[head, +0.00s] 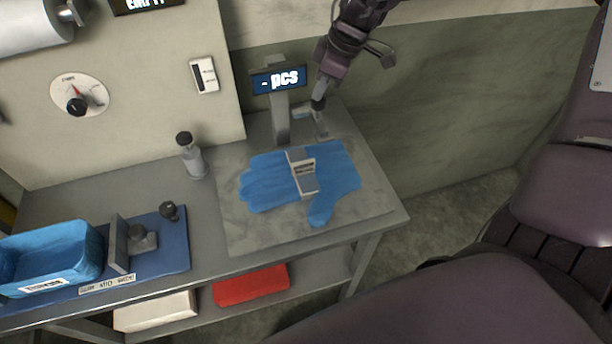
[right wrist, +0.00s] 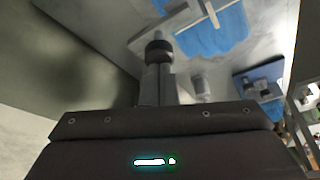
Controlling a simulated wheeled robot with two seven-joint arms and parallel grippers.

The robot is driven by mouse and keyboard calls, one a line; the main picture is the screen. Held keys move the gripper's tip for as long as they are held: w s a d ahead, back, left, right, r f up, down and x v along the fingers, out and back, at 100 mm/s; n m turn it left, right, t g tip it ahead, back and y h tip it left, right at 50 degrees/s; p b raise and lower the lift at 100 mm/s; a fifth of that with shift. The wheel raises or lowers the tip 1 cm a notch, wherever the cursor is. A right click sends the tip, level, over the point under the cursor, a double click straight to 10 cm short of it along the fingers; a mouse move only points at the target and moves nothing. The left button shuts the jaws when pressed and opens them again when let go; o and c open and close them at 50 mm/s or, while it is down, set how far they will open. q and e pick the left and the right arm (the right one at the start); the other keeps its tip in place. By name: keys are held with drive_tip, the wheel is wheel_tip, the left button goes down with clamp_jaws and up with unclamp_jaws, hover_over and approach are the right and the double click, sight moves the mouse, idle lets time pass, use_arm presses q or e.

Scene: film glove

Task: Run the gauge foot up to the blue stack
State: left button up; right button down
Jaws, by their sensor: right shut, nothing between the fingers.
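The blue stack (head: 262,183) is a flat pile shaped like a glove, lying on a grey plate (head: 245,232); part of it shows in the right wrist view (right wrist: 215,35). A grey slotted block (head: 303,172) lies across its middle. Behind the stack stands a post with a display reading "- pcs" (head: 279,80). A light grey angled piece (head: 321,126), seemingly the gauge foot, sits right of the post, apart from the stack. My right gripper (head: 320,94) is shut and empty, its tips at a dark round knob (right wrist: 158,49) by that piece; contact is unclear. My left gripper is out of view.
A bottle with a black cap (head: 193,160) stands left of the plate. Further left, a blue mat (head: 176,250) bears a blue bin (head: 50,255) and a metal fixture (head: 120,245). A red pack (head: 250,284) lies on the shelf below. The wall is close behind.

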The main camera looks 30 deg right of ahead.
sight(324, 108)
drive_tip(key=shift+f+b, duration=3.6)
drive_tip(key=shift+f, duration=0.25)
drive_tip(key=shift+r+p, duration=3.95)
drive_tip(key=shift+r, duration=3.05)
drive_tip(key=shift+d, duration=0.1)
